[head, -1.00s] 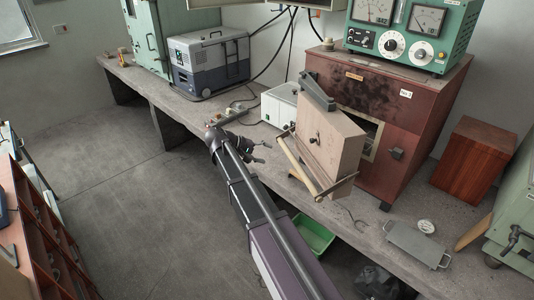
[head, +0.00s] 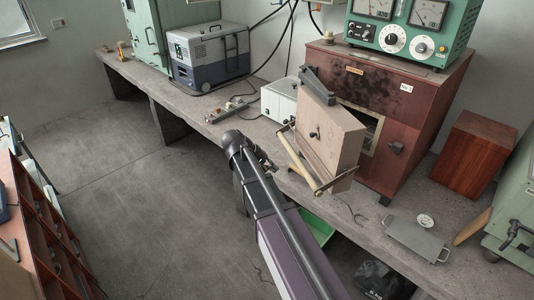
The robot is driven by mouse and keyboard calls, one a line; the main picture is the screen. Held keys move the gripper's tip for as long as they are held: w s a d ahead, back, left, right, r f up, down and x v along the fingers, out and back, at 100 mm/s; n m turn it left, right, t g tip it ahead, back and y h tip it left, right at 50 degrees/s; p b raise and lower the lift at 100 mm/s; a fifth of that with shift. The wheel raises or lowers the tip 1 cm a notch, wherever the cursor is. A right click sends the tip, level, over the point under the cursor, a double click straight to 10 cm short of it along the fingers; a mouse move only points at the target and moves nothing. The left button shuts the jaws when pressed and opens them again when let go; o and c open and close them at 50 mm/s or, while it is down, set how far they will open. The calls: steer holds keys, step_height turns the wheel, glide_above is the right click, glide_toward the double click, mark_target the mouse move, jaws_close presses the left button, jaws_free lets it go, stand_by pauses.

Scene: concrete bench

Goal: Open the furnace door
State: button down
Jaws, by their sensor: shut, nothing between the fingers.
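The furnace (head: 375,95) is a rusty red-brown box on the bench. Its thick beige door (head: 327,139) stands swung out from the front, and part of the dark opening (head: 371,124) shows behind it. A dark bracket (head: 317,86) sits on top of the door, and a pale bar handle (head: 301,165) runs along its outer side. My gripper (head: 272,167) is just left of the handle, apart from the door as far as I can see. It is shut and empty, and my arm hides part of it.
A green meter unit (head: 411,32) stands on the furnace. A white box (head: 280,101) is behind the door. A wooden block (head: 474,155) and a flat metal plate (head: 416,239) lie to the right. A green tray (head: 318,228) sits below the bench edge.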

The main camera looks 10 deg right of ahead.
steer(key=s+a+f+m+y, duration=0.1)
steer(key=s+y, duration=0.3)
steer(key=s, duration=0.4)
steer(key=s+a+f+m+y, duration=0.1)
steer(key=s+f+y, duration=0.3)
steer(key=s, duration=0.4)
steer(key=shift+s+a+y, duration=0.15)
steer(key=shift+a+y, duration=0.25)
steer(key=shift+a, duration=0.4)
steer(key=shift+f, duration=0.1)
